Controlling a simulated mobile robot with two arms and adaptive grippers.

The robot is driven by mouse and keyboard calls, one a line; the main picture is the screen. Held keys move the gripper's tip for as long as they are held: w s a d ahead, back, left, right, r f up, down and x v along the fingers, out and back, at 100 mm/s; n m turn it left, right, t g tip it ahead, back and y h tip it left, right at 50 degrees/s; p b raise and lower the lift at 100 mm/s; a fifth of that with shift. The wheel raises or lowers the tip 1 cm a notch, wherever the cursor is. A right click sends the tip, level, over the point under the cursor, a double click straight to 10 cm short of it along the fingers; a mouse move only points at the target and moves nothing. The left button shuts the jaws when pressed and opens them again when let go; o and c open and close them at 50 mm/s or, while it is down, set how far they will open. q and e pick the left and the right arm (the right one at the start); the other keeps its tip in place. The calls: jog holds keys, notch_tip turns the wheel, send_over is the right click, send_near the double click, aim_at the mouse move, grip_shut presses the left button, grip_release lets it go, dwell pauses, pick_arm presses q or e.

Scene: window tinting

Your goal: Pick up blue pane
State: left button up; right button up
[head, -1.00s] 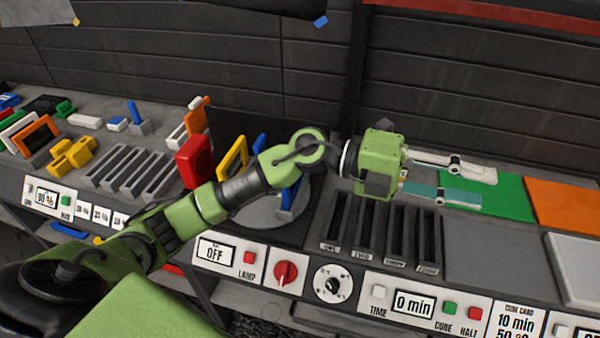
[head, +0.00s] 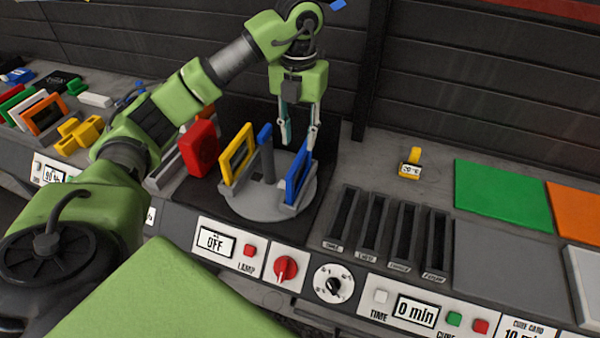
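A blue pane (head: 298,174), a blue frame, stands upright at the right side of the round grey turntable (head: 250,205). A yellow framed pane (head: 236,153) stands at the turntable's left side, and a small blue piece (head: 265,133) shows at its back. My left gripper (head: 299,141) points down over the turntable's right side, its fingertips close to the blue pane's top edge. Its two fingers are apart with nothing seen between them. I cannot tell whether they touch the pane. My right gripper is not in view.
A red lamp block (head: 199,148) stands left of the turntable. A slotted black rack (head: 386,230) is to the right, with a yellow tagged item (head: 411,163) behind it. Green (head: 503,195) and orange (head: 577,210) mats lie farther right. A dark wall stands behind the bench.

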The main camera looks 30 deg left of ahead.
aim_at(299, 156)
pick_arm(q)
notch_tip(299, 156, down, 4)
jog(key=shift+f+p, duration=0.25)
jog(key=shift+p, duration=0.05)
notch_tip(299, 156, down, 5)
jog(key=p, duration=0.3)
jog(key=shift+w+r, duration=0.15)
jog(key=shift+f, duration=0.4)
grip_shut()
